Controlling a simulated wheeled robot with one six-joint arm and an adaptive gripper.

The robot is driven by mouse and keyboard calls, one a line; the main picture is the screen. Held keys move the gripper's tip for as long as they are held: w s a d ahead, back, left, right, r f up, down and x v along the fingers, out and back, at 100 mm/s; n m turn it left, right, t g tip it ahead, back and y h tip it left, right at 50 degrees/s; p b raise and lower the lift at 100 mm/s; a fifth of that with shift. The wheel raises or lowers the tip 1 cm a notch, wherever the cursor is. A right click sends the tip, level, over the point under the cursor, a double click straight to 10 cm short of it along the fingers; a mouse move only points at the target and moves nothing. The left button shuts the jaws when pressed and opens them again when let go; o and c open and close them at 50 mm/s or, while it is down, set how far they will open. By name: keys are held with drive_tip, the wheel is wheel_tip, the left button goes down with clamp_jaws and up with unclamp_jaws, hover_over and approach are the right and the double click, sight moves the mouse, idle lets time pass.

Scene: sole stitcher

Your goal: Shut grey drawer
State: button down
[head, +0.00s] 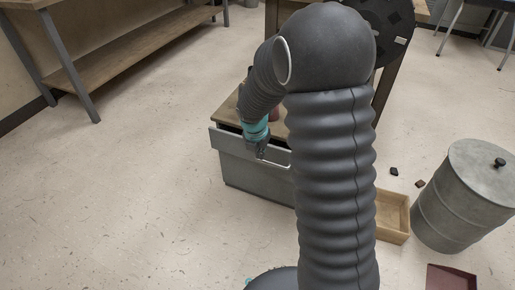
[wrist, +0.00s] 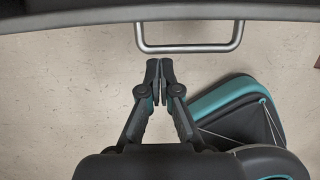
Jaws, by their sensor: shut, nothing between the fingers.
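The grey drawer (head: 230,143) is in a low cabinet with a wooden top (head: 228,112). Its front stands out from the cabinet, with a dark gap behind its top edge, so it is partly open. Its metal bar handle (wrist: 190,49) spans the upper middle of the wrist view. In the head view, part of the handle (head: 275,163) shows beside my gripper (head: 261,151). My gripper is shut and empty. In the wrist view its fingertips (wrist: 160,67) are together, just below the handle's left part and apart from it in the picture. My arm hides the cabinet's right side.
A grey metal drum (head: 465,197) with a lid stands at the right. A shallow wooden box (head: 393,222) lies beside it, and a dark red box (head: 450,278) is at the bottom right. A workbench (head: 130,50) is at the back left. The floor left of the cabinet is clear.

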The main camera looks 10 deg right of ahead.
drive_tip(key=shift+w+d+r, duration=0.1)
drive_tip(key=shift+w+d, duration=0.4)
drive_tip(key=shift+w, duration=0.15)
drive_tip(key=shift+w+d+r, duration=0.1)
drive_tip(key=shift+w+d, duration=0.35)
drive_tip(key=shift+w, duration=0.2)
drive_tip(key=shift+a, duration=0.1)
